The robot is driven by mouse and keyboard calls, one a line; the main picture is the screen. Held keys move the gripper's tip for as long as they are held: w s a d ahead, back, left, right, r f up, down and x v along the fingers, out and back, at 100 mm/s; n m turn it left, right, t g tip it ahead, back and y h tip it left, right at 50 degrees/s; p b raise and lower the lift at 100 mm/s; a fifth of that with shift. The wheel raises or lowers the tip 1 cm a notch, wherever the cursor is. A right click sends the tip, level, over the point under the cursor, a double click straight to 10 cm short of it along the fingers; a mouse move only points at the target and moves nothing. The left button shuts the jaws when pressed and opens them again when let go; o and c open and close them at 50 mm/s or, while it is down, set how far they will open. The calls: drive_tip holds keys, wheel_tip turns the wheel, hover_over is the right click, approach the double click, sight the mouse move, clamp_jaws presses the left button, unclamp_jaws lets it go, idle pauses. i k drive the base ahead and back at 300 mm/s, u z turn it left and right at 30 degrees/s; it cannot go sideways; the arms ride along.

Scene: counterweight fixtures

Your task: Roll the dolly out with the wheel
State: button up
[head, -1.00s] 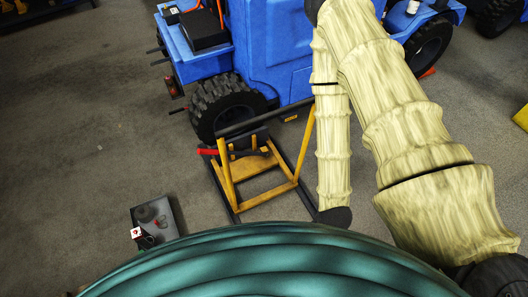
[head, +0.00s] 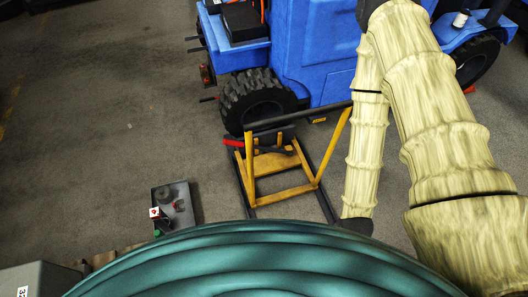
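The dolly (head: 283,193) is a low yellow and black frame with upright yellow posts, a dark top bar and a red grip (head: 234,142) at its left. It stands on the floor in the middle of the head view. A black knobbly wheel (head: 254,98) is just behind it, at the front of the blue vehicle. I cannot tell whether the wheel rests on the dolly or is still fixed to the vehicle. My gripper does not show; the arm's dark lower end meets my teal body's edge.
The blue vehicle (head: 315,50) fills the back. A grey tray (head: 184,204) with small parts stands left of the dolly. A grey box (head: 35,283) is at the lower left corner. The floor (head: 95,130) at the left is mostly clear.

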sight(252, 167)
drive_tip(key=z, duration=1.05)
drive_tip(key=k, duration=0.85)
drive_tip(key=u, duration=0.95)
drive_tip(key=i, duration=0.45)
